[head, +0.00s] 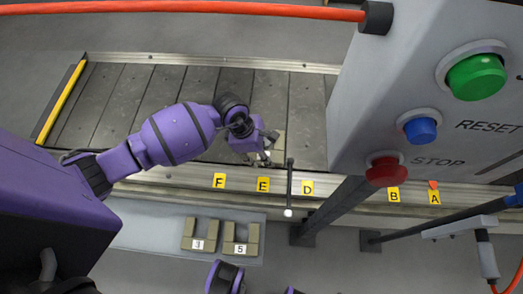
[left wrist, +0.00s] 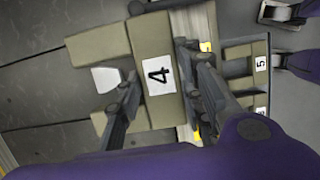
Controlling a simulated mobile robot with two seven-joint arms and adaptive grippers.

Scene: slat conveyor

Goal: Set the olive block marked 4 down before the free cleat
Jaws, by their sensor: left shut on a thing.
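My left gripper (head: 266,147) is over the conveyor, shut on the olive block marked 4 (head: 280,143). In the left wrist view the fingers of my left gripper (left wrist: 157,67) close on both sides of the block's middle, with its 4 label (left wrist: 158,76) facing the camera. The block (left wrist: 150,37) is U-shaped, its opening towards the left of that view. A pale piece (left wrist: 105,79), perhaps a cleat, shows in that opening, between the arms. I cannot tell whether the block touches the slats.
The dark slats (head: 103,97) are bare to the left. Yellow tags, including F (head: 219,180) and E (head: 263,184), line the near rail. A thin rod (head: 290,185) stands close right of my gripper. The control box (head: 425,90) overhangs the right. Blocks 3 (head: 188,236) and 5 (head: 229,238) lie nearer.

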